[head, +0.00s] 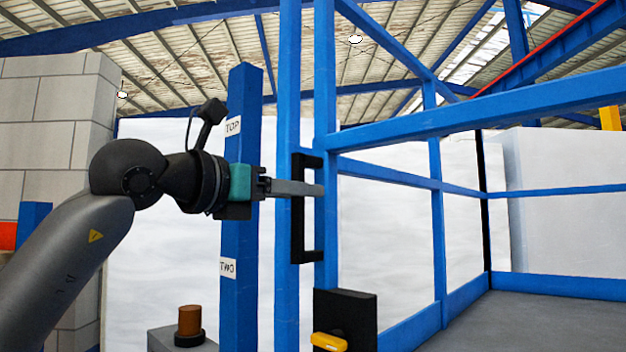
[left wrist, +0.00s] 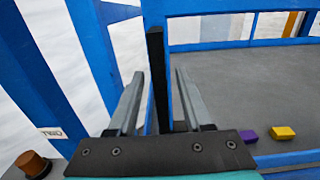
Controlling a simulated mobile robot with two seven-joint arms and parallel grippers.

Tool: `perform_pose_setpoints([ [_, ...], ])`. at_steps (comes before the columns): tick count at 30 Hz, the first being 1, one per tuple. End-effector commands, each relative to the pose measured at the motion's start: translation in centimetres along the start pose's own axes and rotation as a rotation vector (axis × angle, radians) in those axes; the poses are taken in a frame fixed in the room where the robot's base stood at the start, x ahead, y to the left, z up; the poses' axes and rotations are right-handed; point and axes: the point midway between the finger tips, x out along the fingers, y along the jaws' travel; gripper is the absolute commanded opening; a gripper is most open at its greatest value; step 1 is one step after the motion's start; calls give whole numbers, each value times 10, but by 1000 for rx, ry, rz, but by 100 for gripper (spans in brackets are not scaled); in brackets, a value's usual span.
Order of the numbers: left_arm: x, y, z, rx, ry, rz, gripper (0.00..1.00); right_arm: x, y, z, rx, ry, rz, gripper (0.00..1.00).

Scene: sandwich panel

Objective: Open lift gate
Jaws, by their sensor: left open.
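The lift gate is a blue frame with a tall upright (head: 325,120) bearing a black U-shaped handle (head: 297,235). My left gripper (head: 308,188) comes in level from the left at the handle's upper half. In the left wrist view its two grey fingers (left wrist: 159,78) stand open on either side of the black handle bar (left wrist: 157,60), with a gap showing to the right finger. Contact with the left finger is unclear. Below the handle sits a black box (head: 345,310) with a yellow latch (head: 329,342). My right gripper is not in view.
A blue post (head: 240,290) with labels "TOP" (head: 233,126) and "TWO" (head: 228,268) stands behind my gripper. A brown knob (head: 189,320) sits on a grey box at lower left. Purple (left wrist: 249,136) and yellow (left wrist: 282,133) blocks lie on the grey platform (left wrist: 240,85).

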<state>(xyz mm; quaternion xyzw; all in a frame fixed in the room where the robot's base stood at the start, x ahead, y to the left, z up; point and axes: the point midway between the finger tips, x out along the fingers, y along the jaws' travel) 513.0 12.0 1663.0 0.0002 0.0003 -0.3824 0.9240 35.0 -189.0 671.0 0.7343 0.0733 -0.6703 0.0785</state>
Motion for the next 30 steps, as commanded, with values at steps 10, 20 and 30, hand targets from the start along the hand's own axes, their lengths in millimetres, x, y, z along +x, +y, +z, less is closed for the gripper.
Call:
perform_pose_setpoints([
  [10,38,0,1,-1,0,0,50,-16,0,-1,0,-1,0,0],
  [20,40,0,0,0,0,0,46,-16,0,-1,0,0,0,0],
  [30,39,0,0,0,0,0,7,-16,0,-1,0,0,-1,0],
])
